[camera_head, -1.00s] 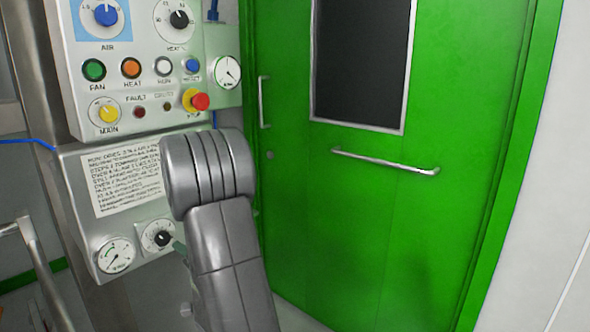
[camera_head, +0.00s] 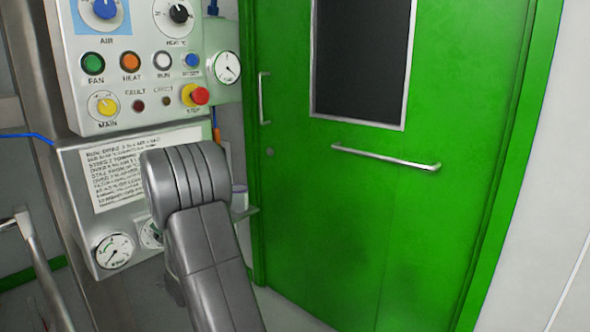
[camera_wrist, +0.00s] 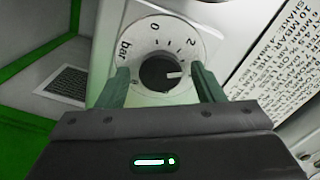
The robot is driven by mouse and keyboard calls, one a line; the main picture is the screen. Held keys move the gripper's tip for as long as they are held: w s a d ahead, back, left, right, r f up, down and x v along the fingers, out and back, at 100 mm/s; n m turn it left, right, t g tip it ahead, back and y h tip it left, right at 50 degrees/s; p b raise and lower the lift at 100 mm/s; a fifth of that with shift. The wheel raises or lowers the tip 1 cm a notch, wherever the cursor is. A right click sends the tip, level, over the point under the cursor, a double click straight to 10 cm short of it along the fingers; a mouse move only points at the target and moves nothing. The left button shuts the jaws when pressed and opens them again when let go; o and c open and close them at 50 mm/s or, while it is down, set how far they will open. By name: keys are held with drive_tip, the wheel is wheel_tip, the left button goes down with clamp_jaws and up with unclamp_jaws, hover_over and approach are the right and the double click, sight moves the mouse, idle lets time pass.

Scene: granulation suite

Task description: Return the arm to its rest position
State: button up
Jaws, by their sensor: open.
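My gripper (camera_wrist: 160,88) is open in the wrist view, with its two green fingers apart on either side of a round black knob on a white bar dial (camera_wrist: 148,28). I cannot tell how far the fingertips stand from the knob. In the head view my grey arm rises in front of the lower panel and partly covers the same dial (camera_head: 149,234). My gripper is hidden behind the arm there.
A control panel (camera_head: 125,80) with coloured buttons and a red stop knob (camera_head: 200,95) stands at upper left. A gauge (camera_head: 114,250) sits lower left. A green door (camera_head: 370,215) with a handle fills the middle. A metal rail (camera_head: 42,262) is at lower left.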

drive_tip(key=s+d+n+p, duration=0.4)
drive_tip(key=s+d+n, duration=0.1)
drive_tip(key=n, duration=0.5)
drive_tip(key=shift+s+d+n, duration=0.4)
drive_tip(key=shift+d, duration=0.4)
drive_tip(key=shift+r, duration=0.1)
idle(0.4)
